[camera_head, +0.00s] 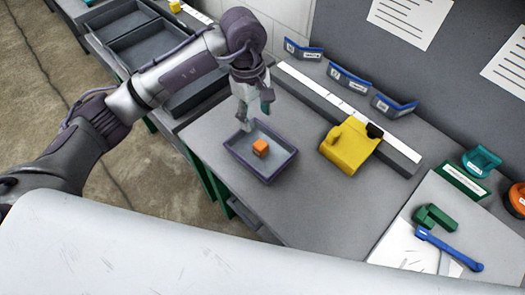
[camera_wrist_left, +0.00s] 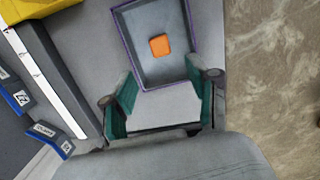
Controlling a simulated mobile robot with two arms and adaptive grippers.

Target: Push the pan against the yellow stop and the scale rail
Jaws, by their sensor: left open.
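The pan (camera_head: 283,172), a shallow grey tray with a purple rim, lies flat on the grey bench with an orange cube (camera_head: 260,147) inside. The yellow stop (camera_head: 349,147) stands to its right, with bare bench between them. The scale rail (camera_head: 330,107), a grey bar with a white scale strip, runs behind, apart from the pan. My left gripper (camera_head: 254,112) is open and empty above the pan's far left side. In the left wrist view the pan (camera_wrist_left: 152,82) lies beyond the open green fingertips (camera_wrist_left: 163,102); contact cannot be told. My right gripper is not seen.
Blue labelled holders (camera_head: 348,79) stand behind the rail. Green clamp (camera_head: 434,217), blue tool (camera_head: 449,249) and teal and orange tape rolls lie at the right. Dark trays (camera_head: 150,45) stand at the upper left. The bench in front of the stop is clear.

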